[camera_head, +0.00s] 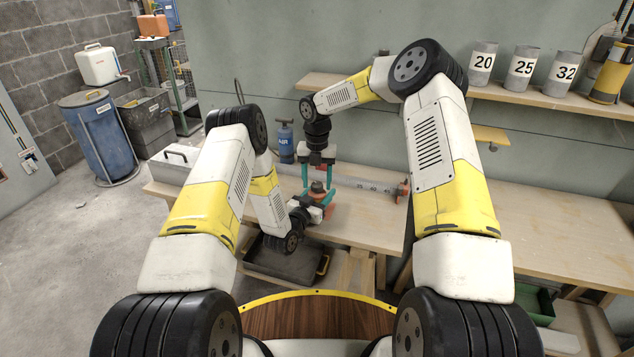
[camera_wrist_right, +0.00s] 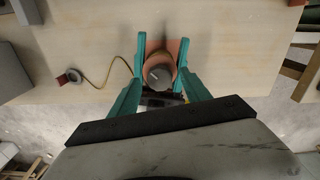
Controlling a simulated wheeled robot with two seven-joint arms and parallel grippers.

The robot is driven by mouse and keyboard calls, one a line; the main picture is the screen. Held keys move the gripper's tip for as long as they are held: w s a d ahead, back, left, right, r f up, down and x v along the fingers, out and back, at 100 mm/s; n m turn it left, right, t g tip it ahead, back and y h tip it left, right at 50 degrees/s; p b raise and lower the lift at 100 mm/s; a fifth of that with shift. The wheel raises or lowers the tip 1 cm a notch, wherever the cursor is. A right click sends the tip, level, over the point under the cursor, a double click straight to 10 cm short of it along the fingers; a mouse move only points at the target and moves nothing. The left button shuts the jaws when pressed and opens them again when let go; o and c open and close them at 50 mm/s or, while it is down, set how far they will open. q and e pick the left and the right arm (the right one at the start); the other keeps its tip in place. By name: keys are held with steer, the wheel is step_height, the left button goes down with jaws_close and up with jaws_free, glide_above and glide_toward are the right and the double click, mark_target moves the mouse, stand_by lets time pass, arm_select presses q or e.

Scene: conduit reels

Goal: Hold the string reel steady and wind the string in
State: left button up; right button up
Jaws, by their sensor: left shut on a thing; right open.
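The string reel (camera_head: 318,188) is an orange body with a grey round knob, near the front edge of the wooden bench. In the right wrist view the reel (camera_wrist_right: 160,73) sits between my right fingers. My right gripper (camera_head: 318,182) points down from above and is open, one teal finger on each side of the reel; I cannot tell whether they touch it. My left gripper (camera_head: 321,204) comes in low from the left and is shut on the reel, its fingers partly hidden. A thin yellow string (camera_wrist_right: 103,82) curves from the reel to a small red-and-grey piece (camera_wrist_right: 70,77) on the bench.
A blue bottle (camera_head: 286,145) stands at the back, a grey case (camera_head: 178,163) at the left end. A dark tray (camera_head: 270,262) is below the bench front. The bench (camera_head: 560,225) is clear at right.

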steer(key=shift+f, duration=0.15)
steer(key=shift+c, duration=0.3)
jaws_close()
